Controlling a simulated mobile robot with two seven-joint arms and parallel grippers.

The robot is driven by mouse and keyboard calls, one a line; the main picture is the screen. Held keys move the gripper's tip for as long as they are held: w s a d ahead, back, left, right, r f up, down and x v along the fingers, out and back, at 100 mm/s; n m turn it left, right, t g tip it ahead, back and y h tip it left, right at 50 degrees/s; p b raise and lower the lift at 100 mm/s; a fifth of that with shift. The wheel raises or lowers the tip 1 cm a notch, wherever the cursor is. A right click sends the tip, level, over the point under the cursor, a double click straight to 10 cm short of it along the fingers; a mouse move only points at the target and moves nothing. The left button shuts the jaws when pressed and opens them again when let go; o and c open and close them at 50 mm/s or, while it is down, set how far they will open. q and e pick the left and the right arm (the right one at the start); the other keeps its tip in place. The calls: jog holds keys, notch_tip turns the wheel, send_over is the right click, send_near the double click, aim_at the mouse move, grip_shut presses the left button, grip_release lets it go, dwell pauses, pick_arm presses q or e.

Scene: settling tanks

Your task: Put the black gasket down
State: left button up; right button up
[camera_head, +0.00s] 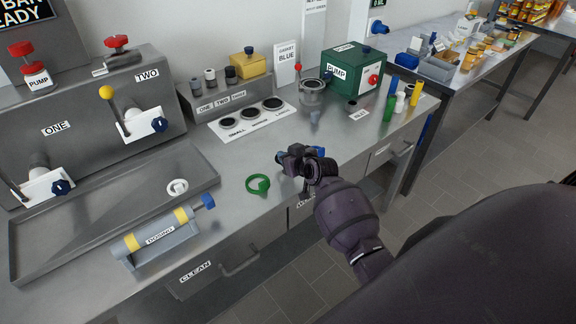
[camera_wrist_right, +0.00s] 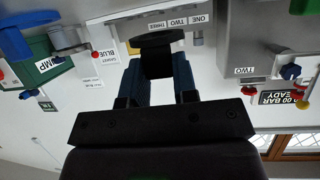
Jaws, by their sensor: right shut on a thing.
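My right gripper (camera_head: 297,158) is in the head view above the front part of the steel counter (camera_head: 235,215), right of a green ring. In the right wrist view the blue fingers of this gripper (camera_wrist_right: 158,75) are shut on the black gasket (camera_wrist_right: 157,40). There the gasket looks like a flat dark disc seen nearly edge-on, with a dark block between the fingers. In the head view I cannot tell the gasket apart from the dark gripper. My left gripper is not in view.
The green ring (camera_head: 257,185) lies on the counter; a white ring (camera_head: 177,187) lies in the shallow steel tray (camera_head: 105,225). The dosing unit (camera_head: 160,236) stands at the front. Behind are the size board (camera_head: 252,118), a clear pot (camera_head: 312,95) and the green pump box (camera_head: 352,72).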

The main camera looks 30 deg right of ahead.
jog(key=shift+f, duration=1.9)
jog(key=shift+f, duration=0.2)
jog(key=o, duration=0.9)
